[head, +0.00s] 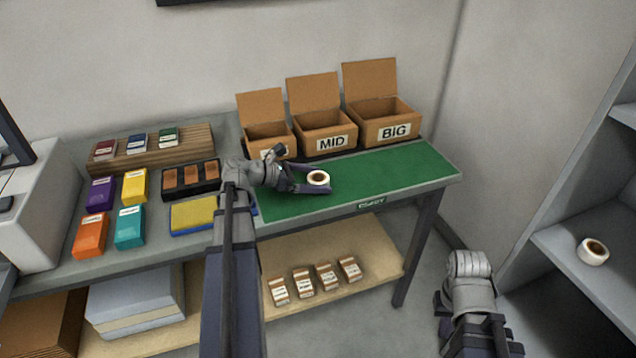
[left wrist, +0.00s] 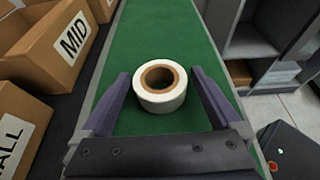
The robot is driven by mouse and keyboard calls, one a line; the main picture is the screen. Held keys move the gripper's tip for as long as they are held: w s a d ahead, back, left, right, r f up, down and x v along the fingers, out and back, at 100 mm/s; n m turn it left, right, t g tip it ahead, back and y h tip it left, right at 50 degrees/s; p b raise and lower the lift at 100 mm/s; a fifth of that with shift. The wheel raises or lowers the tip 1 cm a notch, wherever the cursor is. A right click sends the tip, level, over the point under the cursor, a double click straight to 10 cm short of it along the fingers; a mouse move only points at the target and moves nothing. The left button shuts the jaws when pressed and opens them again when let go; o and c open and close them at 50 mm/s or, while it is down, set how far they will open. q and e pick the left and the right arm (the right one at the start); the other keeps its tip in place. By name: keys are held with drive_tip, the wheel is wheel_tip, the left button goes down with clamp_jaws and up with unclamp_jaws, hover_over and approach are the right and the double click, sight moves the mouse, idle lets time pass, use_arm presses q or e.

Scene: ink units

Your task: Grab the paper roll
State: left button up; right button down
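A white paper roll (head: 318,178) with a brown core lies flat on the green mat (head: 400,170) of the table. In the left wrist view the roll (left wrist: 160,86) sits between the two fingers of my left gripper (left wrist: 160,90), with green showing on both sides of it. My left gripper (head: 312,180) is open around the roll, low over the mat. A second similar roll (head: 593,251) lies on the grey shelf at the right. My right arm (head: 470,300) hangs at the lower right; its fingers cannot be made out.
Open cardboard boxes stand along the back of the mat, including the MID box (head: 324,132) and the BIG box (head: 385,122). Coloured cartons and a yellow sponge-like block (head: 193,214) lie left of my left arm. The mat's right part is clear. Small boxes stand on the lower shelf (head: 370,240).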

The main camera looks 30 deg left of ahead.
use_arm(q)
drive_tip(key=c, duration=1.2)
wheel_tip(320, 180, up, 10)
drive_tip(key=p, duration=1)
drive_tip(key=shift+r, duration=0.2)
